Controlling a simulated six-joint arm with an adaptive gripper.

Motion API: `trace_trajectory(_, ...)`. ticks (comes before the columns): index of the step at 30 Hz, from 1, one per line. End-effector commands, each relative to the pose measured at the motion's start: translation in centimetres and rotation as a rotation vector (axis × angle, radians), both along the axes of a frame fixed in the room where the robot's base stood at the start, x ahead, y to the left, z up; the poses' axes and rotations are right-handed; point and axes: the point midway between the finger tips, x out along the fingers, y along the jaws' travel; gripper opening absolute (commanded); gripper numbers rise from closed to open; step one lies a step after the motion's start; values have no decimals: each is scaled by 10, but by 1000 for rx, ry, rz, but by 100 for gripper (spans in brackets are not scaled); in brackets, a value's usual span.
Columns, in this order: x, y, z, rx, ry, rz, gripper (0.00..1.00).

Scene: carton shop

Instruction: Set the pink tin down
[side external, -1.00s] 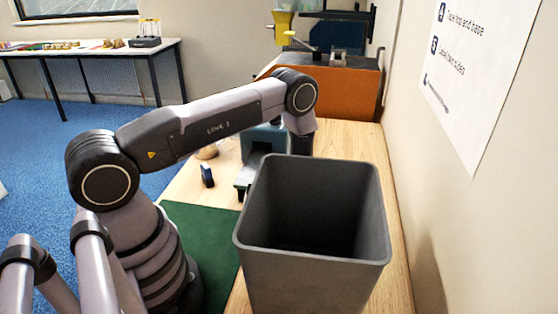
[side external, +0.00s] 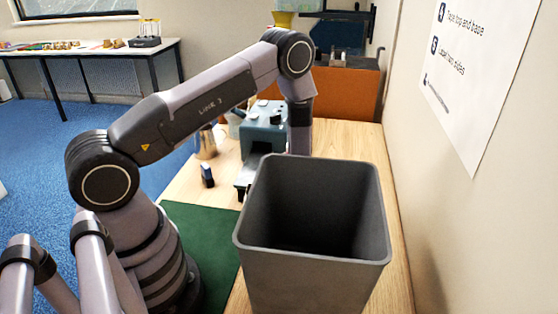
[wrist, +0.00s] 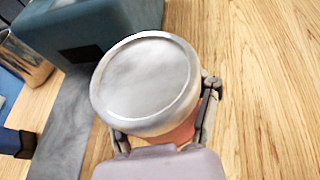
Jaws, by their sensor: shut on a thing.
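The pink tin (wrist: 148,80) is in the wrist view, its round silver lid facing the camera and a strip of pinkish side showing under the rim. My gripper (wrist: 165,112) is shut on it, with one finger on each side. Wooden table top shows around the tin. I cannot tell whether its base touches the table. In the side external view the tin and my fingers are hidden behind the grey bin (side external: 312,272).
A teal machine (side external: 262,138) stands close to the tin and shows in the wrist view (wrist: 85,28). A metallic cup (side external: 206,147) and a small dark blue object (side external: 207,176) stand left of it. Bare wood (wrist: 275,90) lies right of the tin. A green mat (side external: 215,225) is nearer.

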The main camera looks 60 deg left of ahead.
Motion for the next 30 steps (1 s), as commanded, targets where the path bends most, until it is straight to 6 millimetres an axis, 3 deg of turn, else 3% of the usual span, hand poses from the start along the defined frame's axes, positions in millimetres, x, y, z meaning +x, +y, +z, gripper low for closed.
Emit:
trace_trajectory(5,23,-8,16,-12,-7,-56,15)
trace_trajectory(12,106,-42,18,-19,-11,-294,15)
trace_trajectory(16,137,-57,21,-6,-7,-392,15)
trace_trajectory(20,148,-64,9,4,0,-434,15)
trace_trajectory(24,149,-64,-19,4,0,-437,15)
trace_trajectory(30,149,-64,-42,4,-3,-436,15)
